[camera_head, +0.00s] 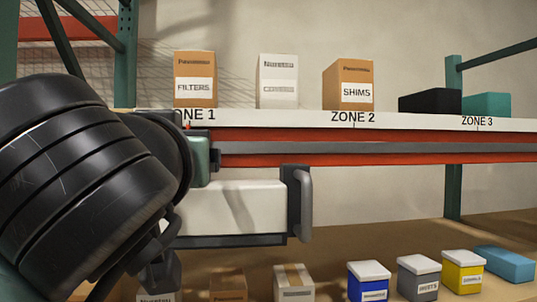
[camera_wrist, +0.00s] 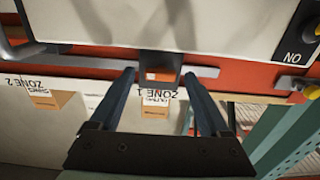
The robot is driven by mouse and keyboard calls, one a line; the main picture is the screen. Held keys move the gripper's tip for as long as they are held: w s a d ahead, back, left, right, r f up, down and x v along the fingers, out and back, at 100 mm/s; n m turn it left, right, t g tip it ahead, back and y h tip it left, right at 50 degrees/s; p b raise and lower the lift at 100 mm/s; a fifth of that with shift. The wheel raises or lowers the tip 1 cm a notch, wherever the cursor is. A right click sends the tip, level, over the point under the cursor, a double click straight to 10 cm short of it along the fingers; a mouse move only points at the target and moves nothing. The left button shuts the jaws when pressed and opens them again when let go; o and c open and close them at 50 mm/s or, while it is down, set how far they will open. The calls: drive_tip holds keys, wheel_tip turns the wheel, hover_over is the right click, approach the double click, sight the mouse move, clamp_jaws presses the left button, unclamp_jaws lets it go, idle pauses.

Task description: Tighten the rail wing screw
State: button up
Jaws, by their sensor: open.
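A grey rail (camera_head: 400,148) runs along the red shelf beam, and a white console (camera_head: 235,208) with a grey side handle (camera_head: 305,205) hangs below it. In the wrist view the console's white face (camera_wrist: 220,22) fills the top, with the rail (camera_wrist: 75,61) under it. My gripper (camera_wrist: 159,76) is open, its two blue-grey fingers on either side of a dark block with an orange-red patch (camera_wrist: 160,76). I see a gap on both sides and cannot tell the depth. No wing shape shows clearly; I cannot tell whether this block carries the rail wing screw.
Boxes marked FILTERS (camera_head: 195,85) and SHIMS (camera_head: 348,88) stand on the upper shelf. Several lidded bins, including a yellow one (camera_head: 463,272), stand on the lower shelf. A green upright (camera_wrist: 285,130) is close at right in the wrist view. My arm hides the left of the head view.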

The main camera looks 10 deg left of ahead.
clamp_jaws()
